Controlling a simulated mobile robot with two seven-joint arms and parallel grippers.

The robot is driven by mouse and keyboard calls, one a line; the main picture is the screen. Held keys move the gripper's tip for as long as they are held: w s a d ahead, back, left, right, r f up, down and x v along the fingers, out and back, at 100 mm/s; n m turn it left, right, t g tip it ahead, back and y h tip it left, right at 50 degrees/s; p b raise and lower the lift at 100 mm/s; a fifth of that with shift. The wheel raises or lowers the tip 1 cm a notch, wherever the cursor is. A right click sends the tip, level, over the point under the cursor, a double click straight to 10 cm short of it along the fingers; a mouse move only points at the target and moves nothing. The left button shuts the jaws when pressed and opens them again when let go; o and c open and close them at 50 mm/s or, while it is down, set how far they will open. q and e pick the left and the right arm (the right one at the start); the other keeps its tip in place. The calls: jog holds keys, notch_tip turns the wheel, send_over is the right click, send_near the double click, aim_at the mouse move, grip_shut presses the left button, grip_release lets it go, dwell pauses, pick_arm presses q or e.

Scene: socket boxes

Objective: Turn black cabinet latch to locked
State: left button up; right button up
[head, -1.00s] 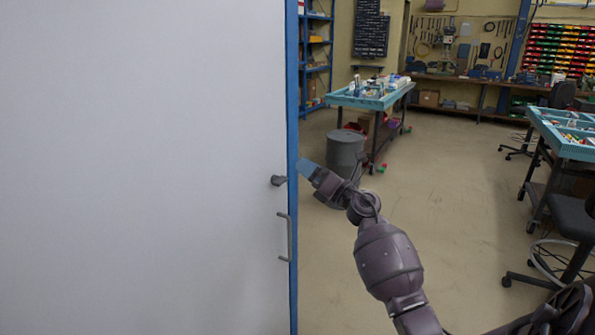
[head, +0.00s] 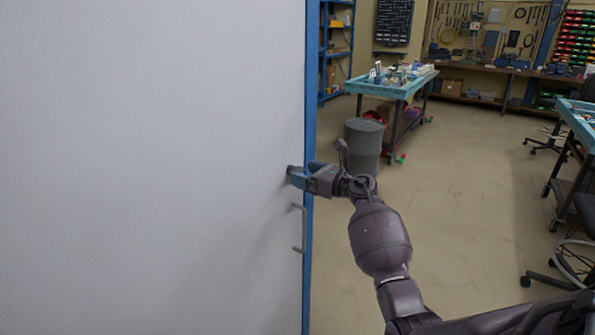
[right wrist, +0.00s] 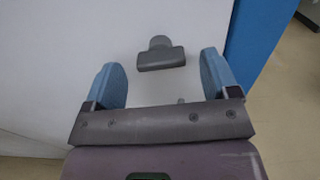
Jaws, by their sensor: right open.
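The latch (head: 292,170) is a small dark grey knob near the right edge of the white cabinet door (head: 150,170). In the right wrist view the latch (right wrist: 160,55) has a wide bar on a short stem and lies ahead of my fingertips, between their lines. My right gripper (head: 300,175) is at the latch in the head view, partly covering it. In the right wrist view its blue fingers (right wrist: 163,78) are spread apart with nothing between them. I cannot tell whether a finger touches the latch. My left gripper is not in view.
A grey bar handle (head: 302,229) is on the door just below the latch. The blue cabinet edge (head: 308,270) runs beside it. A grey bin (head: 364,145) and a blue-topped cart (head: 390,85) stand behind my right arm.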

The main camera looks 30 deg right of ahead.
aim_at(301, 171)
jog(key=shift+x, duration=1.55)
jog(key=shift+c, duration=0.3)
jog(key=c, duration=0.9)
jog(key=shift+o, duration=0.2)
